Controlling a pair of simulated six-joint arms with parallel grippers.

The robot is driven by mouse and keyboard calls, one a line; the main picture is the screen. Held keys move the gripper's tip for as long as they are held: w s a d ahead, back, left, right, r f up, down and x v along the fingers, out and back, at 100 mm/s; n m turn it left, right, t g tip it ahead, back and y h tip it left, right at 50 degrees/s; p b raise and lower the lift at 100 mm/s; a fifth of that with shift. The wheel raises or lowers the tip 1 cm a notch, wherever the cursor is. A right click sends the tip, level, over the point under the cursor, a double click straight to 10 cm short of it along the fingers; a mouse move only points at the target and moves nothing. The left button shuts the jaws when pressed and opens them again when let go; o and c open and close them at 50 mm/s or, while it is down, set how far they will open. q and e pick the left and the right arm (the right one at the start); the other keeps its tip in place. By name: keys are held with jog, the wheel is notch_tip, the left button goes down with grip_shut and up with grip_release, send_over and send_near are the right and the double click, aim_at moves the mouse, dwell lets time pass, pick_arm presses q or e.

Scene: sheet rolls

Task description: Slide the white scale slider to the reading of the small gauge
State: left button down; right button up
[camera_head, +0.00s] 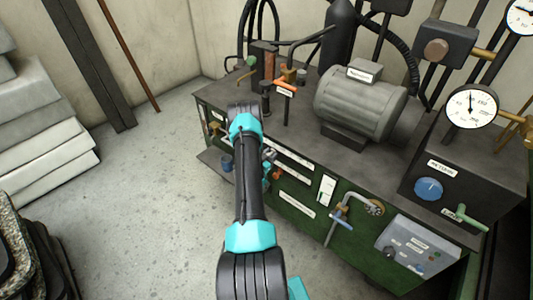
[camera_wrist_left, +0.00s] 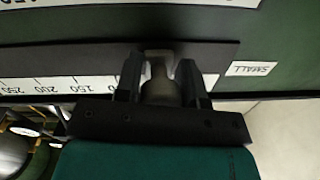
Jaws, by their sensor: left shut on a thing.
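My left gripper (camera_wrist_left: 160,82) is shut on a pale, greyish-beige slider knob (camera_wrist_left: 158,88) in the left wrist view. The knob sits at a dark slot bar (camera_wrist_left: 60,57), beside a white printed scale (camera_wrist_left: 60,85) showing 150, 200 and 250 upside down. Another gauge (camera_head: 521,16) is cut off at the top right corner.
A grey motor (camera_head: 358,100) and an orange-handled valve (camera_head: 285,86) stand on the bench top. A blue knob (camera_head: 428,189), a bent tap (camera_head: 345,212) and a grey control box (camera_head: 418,250) are at the right. The concrete floor (camera_head: 150,190) left of the bench is clear.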

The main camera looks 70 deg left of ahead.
pick_arm(q)
jog(key=c, duration=0.7)
grip_release()
jog(key=shift+c, duration=0.2)
jog(key=shift+s, duration=0.1)
jog(key=v, duration=1.7)
jog(key=shift+s+d, duration=0.1)
